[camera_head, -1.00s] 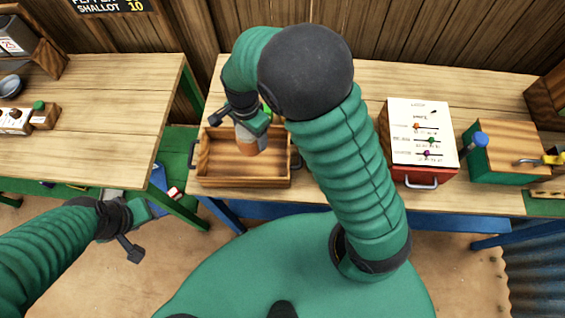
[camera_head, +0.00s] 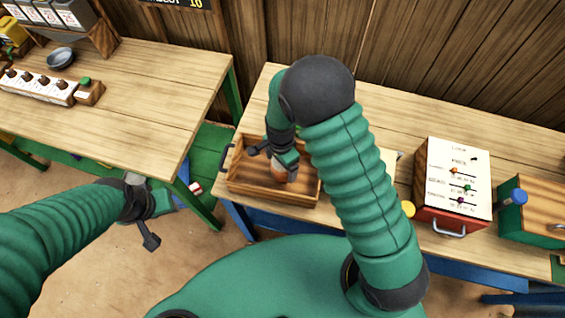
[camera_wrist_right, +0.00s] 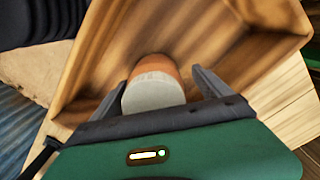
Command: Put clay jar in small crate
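The clay jar (camera_head: 279,174), orange-brown with a pale grey top, is inside the small wooden crate (camera_head: 240,184) on the right-hand table. My right gripper (camera_head: 284,170) reaches down into the crate over it. In the right wrist view the jar (camera_wrist_right: 153,93) stands between the two fingers (camera_wrist_right: 160,82), with a visible gap at the right finger, so the gripper looks open around it. Whether its base rests on the crate floor is hidden.
A red box with a slider panel (camera_head: 455,185) stands right of the crate, with a green-sided wooden box (camera_head: 530,215) beyond it. A plank wall closes the back.

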